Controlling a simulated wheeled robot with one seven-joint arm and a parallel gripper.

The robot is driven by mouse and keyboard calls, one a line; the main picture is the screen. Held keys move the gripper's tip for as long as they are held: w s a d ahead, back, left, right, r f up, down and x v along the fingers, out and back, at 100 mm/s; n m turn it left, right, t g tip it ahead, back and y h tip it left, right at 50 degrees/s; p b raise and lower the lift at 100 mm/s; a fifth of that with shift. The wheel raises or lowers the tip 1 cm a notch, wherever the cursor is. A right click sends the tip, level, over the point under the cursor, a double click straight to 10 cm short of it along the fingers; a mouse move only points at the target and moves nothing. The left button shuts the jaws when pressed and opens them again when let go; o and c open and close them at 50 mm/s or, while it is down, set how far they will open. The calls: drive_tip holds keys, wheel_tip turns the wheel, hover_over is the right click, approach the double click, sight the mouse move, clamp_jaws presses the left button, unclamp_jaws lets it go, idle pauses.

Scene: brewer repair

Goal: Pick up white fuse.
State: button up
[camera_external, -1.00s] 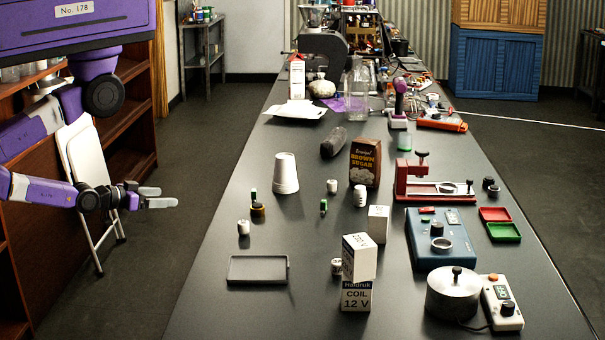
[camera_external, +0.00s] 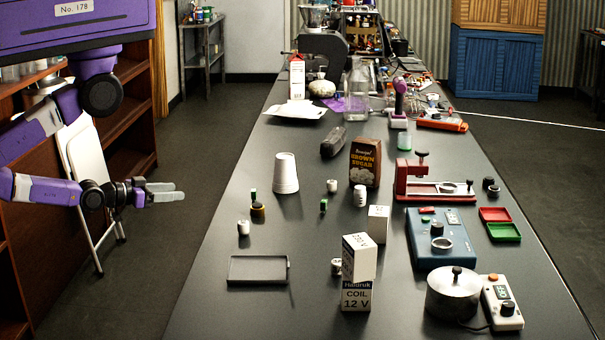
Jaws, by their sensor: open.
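Several small white cylinders stand on the dark table. One (camera_external: 243,228) is near the left edge, one (camera_external: 332,186) is mid-table, a larger one (camera_external: 360,196) is by the brown sugar box, and one (camera_external: 336,266) is partly hidden behind the coil box. I cannot tell from this view which is the white fuse. My gripper (camera_external: 176,191) is open and empty, left of the table over the floor, apart from all the objects.
A black tray (camera_external: 232,270) lies at the front left. A white cup stack (camera_external: 286,173) and small dark-and-green parts (camera_external: 257,210) stand near the left cylinder.

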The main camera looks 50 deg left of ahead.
drive_tip(key=w+d+r+m+t+p, duration=0.1)
drive_tip(key=w+d+r+m+t, duration=0.1)
drive_tip(key=w+d+r, duration=0.7)
drive_tip(key=w+d+r+m+t+h+p, duration=0.15)
drive_tip(key=w+d+r, duration=0.35)
drive_tip(key=w+r, duration=0.7)
drive_tip(key=w+d+r+m+t, duration=0.2)
drive_tip(key=w+d+r, duration=0.55)
drive_tip(key=r, duration=0.55)
drive_tip(key=m+g+y, duration=0.2)
drive_tip(key=m+g, duration=0.2)
drive_tip(key=g, duration=1.6)
hover_over(243, 222)
drive_tip(key=a, duration=0.1)
wheel_tip(243, 222, down, 30)
drive_tip(key=shift+s+r, duration=0.1)
drive_tip(key=shift+s, duration=0.05)
drive_tip(key=shift+d+f+p, duration=0.1)
drive_tip(key=shift+d+f, duration=0.1)
drive_tip(key=shift+f, duration=0.65)
drive_tip(key=shift+d+f+p, duration=0.15)
drive_tip(key=shift+f, duration=0.75)
drive_tip(key=shift+d+f+p, duration=0.1)
drive_tip(key=shift+d+f, duration=0.1)
drive_tip(key=shift+f, duration=0.65)
clamp_jaws()
